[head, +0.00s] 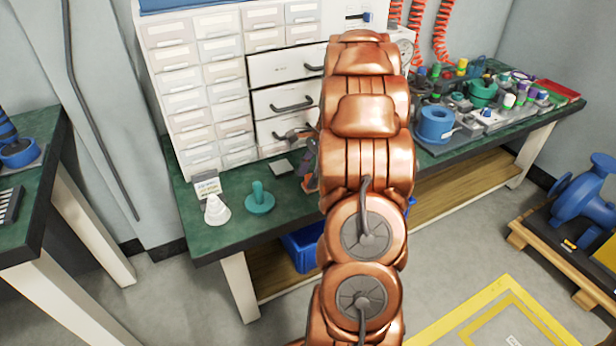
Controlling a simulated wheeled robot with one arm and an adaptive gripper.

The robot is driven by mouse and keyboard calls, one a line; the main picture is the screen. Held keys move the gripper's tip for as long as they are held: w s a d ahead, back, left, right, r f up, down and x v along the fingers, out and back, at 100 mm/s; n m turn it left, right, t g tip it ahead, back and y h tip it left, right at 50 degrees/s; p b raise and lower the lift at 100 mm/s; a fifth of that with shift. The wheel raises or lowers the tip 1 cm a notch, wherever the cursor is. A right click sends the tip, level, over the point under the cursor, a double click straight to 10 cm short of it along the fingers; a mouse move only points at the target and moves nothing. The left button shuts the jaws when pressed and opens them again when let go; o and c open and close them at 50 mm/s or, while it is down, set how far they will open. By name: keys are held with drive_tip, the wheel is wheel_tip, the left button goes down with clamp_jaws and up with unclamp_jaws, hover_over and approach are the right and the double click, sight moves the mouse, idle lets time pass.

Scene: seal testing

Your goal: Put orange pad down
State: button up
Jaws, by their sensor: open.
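My copper-coloured arm stands in front of the middle of the green bench and hides part of it. My gripper (306,158) shows only in part at the left side of the arm, low over the bench in front of the drawers. It is open, and I see nothing held in it.
A white cone (216,210) and a teal knobbed piece (259,198) stand on the bench's left part. A white drawer cabinet (220,95) rises behind. The right part is crowded, with a blue ring-shaped part (435,123) and a red tray (558,90).

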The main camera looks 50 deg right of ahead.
drive_tip(key=p+v, duration=0.2)
drive_tip(key=v, duration=0.9)
drive_tip(key=shift+r, duration=0.25)
drive_tip(key=s+a+r+n+g+h, duration=0.15)
drive_tip(key=a+n, duration=0.35)
drive_tip(key=a, duration=0.7)
drive_tip(key=s+a+n+g, duration=0.1)
drive_tip(key=s+a+n, duration=0.3)
drive_tip(key=a, duration=0.9)
drive_tip(key=s+a+f+n+g+h, duration=0.1)
drive_tip(key=s+a+n, duration=0.4)
drive_tip(key=s, duration=0.3)
drive_tip(key=s+a+f+n+h, duration=0.1)
drive_tip(key=s+a+f+n, duration=0.1)
drive_tip(key=s+a+n, duration=0.4)
drive_tip(key=shift+s+f+n+g+h, duration=0.35)
drive_tip(key=shift+s+n, duration=0.55)
drive_tip(key=shift+s, duration=0.15)
drive_tip(key=shift+a, duration=0.1)
